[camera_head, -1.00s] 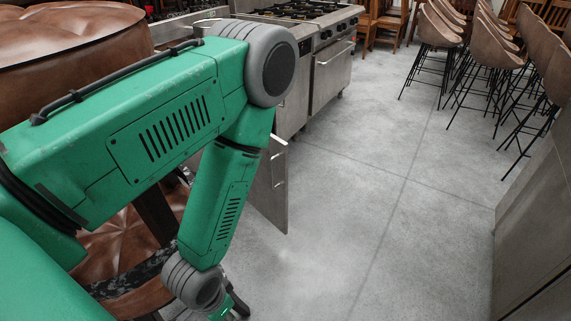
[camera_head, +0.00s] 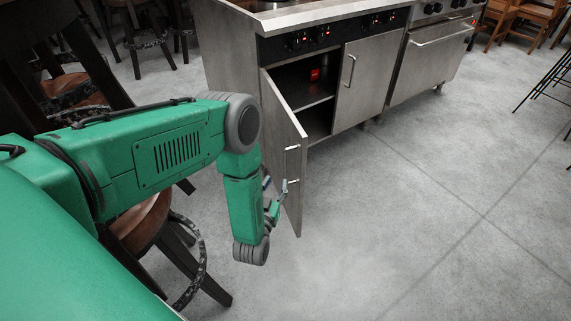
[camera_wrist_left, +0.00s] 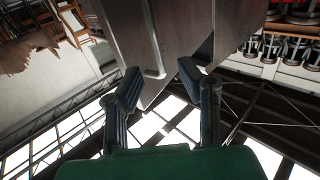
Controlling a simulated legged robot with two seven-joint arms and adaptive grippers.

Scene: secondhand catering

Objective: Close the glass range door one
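The range's left door (camera_head: 288,160) is a flat grey metal panel, not visibly glass. It stands swung open at the left of the cabinet, with a bar handle (camera_head: 291,180) on its face. My left gripper (camera_head: 276,194) is beside the door's outer face, close to the handle. In the left wrist view the gripper (camera_wrist_left: 160,78) has its two dark fingers apart, with the grey door panel (camera_wrist_left: 128,30) just beyond them. Nothing is clearly held, and I cannot tell whether a finger touches the door. My right gripper is not in view.
The dark cabinet interior (camera_head: 305,88) shows a shelf. The neighbouring right door (camera_head: 362,80) is shut. An oven (camera_head: 430,62) stands to its right. A brown-seated stool (camera_head: 142,222) is below my left arm. The grey floor (camera_head: 400,220) in front is clear.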

